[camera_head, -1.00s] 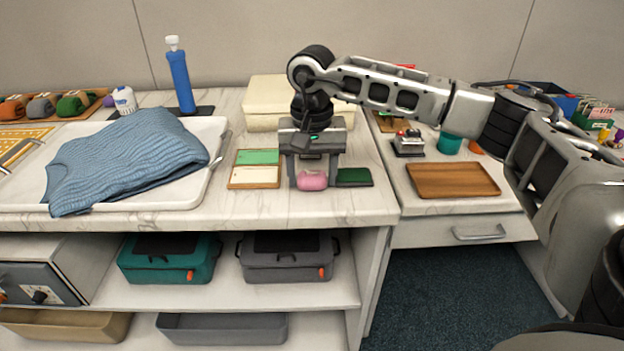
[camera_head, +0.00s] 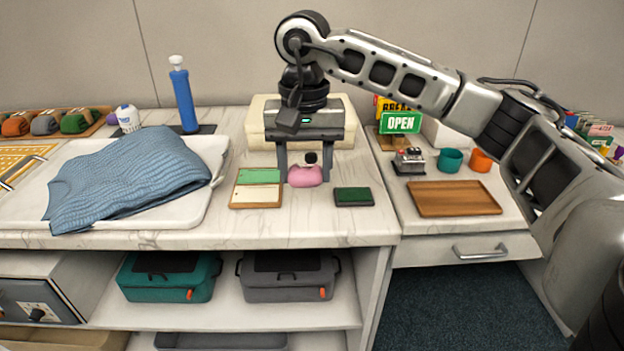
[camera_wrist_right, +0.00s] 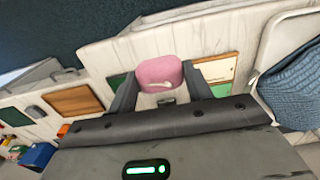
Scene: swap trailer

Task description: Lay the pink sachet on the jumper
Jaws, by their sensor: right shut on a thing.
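The pink sachet (camera_head: 305,176) is between the two fingers of my right gripper (camera_head: 304,177), which is shut on it. It also shows in the right wrist view (camera_wrist_right: 158,72), between the fingertips. It appears to hang a little above the white worktop; the exact gap is hard to tell. The blue knitted jumper (camera_head: 130,175) lies folded on a white tray (camera_head: 212,165), well to the left of the gripper. Part of the jumper shows at the right edge of the wrist view (camera_wrist_right: 295,88). My left gripper is not in view.
A green-and-white card pair (camera_head: 256,196) lies between the tray and gripper. A dark green pad (camera_head: 353,196) lies right of it, and a small black-knobbed thing (camera_head: 311,158) shows behind the sachet.

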